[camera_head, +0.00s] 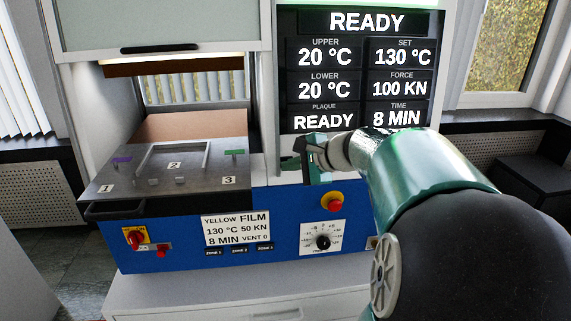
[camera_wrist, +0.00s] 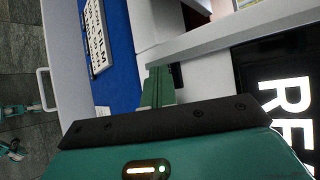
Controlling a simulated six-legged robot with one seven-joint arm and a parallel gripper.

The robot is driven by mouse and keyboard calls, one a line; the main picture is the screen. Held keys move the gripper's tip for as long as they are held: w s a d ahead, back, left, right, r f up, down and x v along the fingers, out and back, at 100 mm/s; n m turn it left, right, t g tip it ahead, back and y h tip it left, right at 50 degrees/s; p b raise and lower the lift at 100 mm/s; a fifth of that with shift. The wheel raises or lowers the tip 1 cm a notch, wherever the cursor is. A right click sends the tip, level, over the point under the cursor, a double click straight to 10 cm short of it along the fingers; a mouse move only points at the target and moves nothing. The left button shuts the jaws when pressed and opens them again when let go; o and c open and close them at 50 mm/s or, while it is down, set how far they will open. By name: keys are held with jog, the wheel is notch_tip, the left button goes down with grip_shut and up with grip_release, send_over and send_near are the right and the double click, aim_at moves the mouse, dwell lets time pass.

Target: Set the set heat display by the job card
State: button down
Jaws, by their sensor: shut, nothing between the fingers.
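The job card (camera_head: 236,230) on the blue front panel reads yellow film, 130 °C, 50 KN, 8 MIN, vent 0. The SET heat display (camera_head: 403,57) on the black screen reads 130 °C. My gripper (camera_head: 303,164) is in front of the press, below the screen's lower left corner and above the red button. In the wrist view its green fingers (camera_wrist: 157,88) are shut together with nothing between them. The job card also shows there, sideways (camera_wrist: 95,35). A black knob (camera_head: 323,243) on a white dial plate sits on the blue panel, apart from my gripper.
The screen (camera_head: 362,20) also shows READY, upper and lower 20 °C, force 100 KN, time 8 MIN. A red button (camera_head: 332,201) and a red switch (camera_head: 136,238) are on the panel. The grey platen (camera_head: 190,184) with numbered spots is left. My arm hides the panel's right end.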

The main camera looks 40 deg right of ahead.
jog(key=shift+s, duration=0.1)
jog(key=shift+s+a+r, duration=0.1)
jog(key=shift+s+a, duration=0.35)
jog(key=shift+s, duration=0.15)
jog(key=s+a, duration=0.2)
jog(key=s, duration=0.2)
jog(key=shift+a+r, duration=0.35)
jog(key=shift+a, duration=0.05)
jog(key=shift+s, duration=0.15)
dwell(0.9)
